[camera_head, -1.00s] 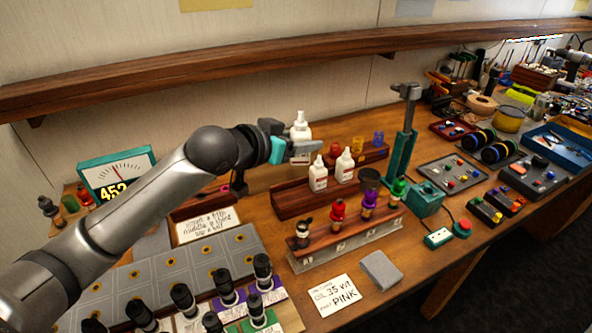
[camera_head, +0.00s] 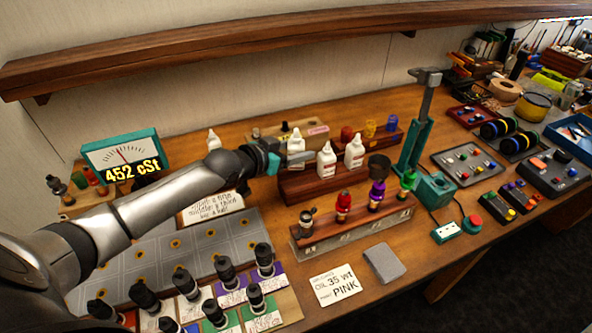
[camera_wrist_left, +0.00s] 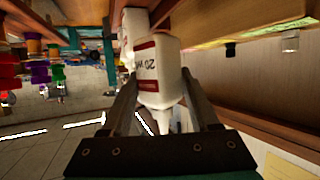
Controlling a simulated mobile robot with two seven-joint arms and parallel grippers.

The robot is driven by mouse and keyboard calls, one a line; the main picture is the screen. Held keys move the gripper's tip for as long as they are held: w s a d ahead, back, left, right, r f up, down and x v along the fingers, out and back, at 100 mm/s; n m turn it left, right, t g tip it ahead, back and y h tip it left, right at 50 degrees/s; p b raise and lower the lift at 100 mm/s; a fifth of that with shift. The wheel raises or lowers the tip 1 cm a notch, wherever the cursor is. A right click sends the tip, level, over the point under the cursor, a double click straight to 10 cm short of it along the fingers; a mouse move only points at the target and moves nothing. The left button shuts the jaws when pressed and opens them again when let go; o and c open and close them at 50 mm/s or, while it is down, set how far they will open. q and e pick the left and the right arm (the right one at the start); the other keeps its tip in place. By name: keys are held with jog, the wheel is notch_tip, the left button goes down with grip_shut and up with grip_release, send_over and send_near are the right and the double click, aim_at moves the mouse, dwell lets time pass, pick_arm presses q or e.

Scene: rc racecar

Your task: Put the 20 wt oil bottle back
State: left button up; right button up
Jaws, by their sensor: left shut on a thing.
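My left gripper (camera_head: 292,157) is shut on a white oil bottle (camera_head: 296,141), low at the left end of the wooden bottle rack (camera_head: 302,187). In the left wrist view the bottle (camera_wrist_left: 160,68) sits between both fingers, and its red-edged label reads "20 W", upside down in the picture. My gripper hides its lower part in the head view, so I cannot tell whether it touches the rack. Two other white bottles stand in the rack, one in the middle (camera_head: 327,162) and one at the right (camera_head: 354,151). My right gripper is not in view.
A stepped stand with red, purple and green-topped pieces (camera_head: 350,232) is in front of the rack. A teal press (camera_head: 418,150) stands to the right. Another white bottle (camera_head: 214,141) is behind my arm. A shelf (camera_head: 250,58) runs above.

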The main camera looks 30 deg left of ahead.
aim_at(293, 169)
pick_arm(q)
jog(key=shift+f+b, duration=0.65)
jog(key=shift+f, duration=2.3)
jog(key=shift+f, duration=0.1)
jog(key=shift+f, duration=0.15)
jog(key=o, duration=1.4)
jog(key=shift+r, duration=0.2)
jog(key=shift+s+a+r, duration=0.15)
jog(key=shift+s+r, duration=0.05)
jog(key=shift+s, duration=0.25)
jog(key=shift+p+v, duration=1.65)
jog(key=shift+v, duration=3.85)
